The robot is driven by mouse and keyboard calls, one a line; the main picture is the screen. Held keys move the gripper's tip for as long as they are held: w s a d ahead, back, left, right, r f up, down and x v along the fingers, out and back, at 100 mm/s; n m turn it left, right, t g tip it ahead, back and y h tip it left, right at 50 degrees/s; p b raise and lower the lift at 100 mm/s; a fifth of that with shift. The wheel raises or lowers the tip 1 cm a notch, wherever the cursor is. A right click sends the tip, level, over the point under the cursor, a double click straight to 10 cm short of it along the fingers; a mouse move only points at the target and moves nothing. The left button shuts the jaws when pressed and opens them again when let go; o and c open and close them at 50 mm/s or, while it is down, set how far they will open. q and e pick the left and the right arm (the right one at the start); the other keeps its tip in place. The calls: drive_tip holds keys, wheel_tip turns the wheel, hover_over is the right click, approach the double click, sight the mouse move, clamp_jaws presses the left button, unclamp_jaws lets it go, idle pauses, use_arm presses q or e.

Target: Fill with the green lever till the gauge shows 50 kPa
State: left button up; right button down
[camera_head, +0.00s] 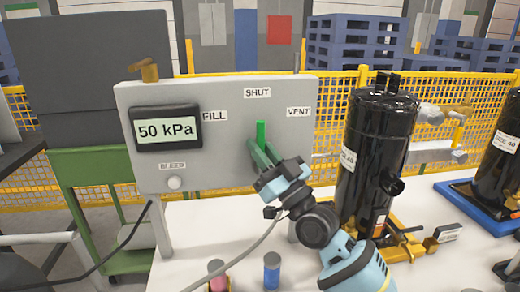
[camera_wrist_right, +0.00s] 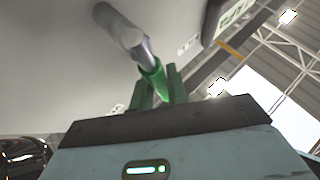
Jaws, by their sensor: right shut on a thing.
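The grey panel (camera_head: 225,95) carries a gauge (camera_head: 167,130) that reads 50 kPa. Labels FILL, SHUT and VENT surround the green lever (camera_head: 261,133), which points up towards SHUT. My right gripper (camera_head: 264,156) is shut on the lever, with its fingers covering the lower part. In the right wrist view, the lever's green grip (camera_wrist_right: 154,74) lies between the dark green fingers, on a metal shaft running to the panel. My left gripper is not in view.
A white BLEED button (camera_head: 174,182) sits low on the panel. A black compressor (camera_head: 376,150) stands to the right on a yellow base. Small cylinders, one pink and one blue (camera_head: 272,270), stand on the white table in front. A yellow mesh fence is behind.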

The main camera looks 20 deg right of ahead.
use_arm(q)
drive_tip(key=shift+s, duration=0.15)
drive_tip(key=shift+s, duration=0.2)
use_arm(e)
drive_tip(key=c, duration=1.4)
unclamp_jaws()
drive_tip(key=shift+o, duration=0.2)
use_arm(q)
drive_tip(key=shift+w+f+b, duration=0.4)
drive_tip(key=shift+b, duration=0.25)
use_arm(e)
drive_tip(key=v, duration=0.8)
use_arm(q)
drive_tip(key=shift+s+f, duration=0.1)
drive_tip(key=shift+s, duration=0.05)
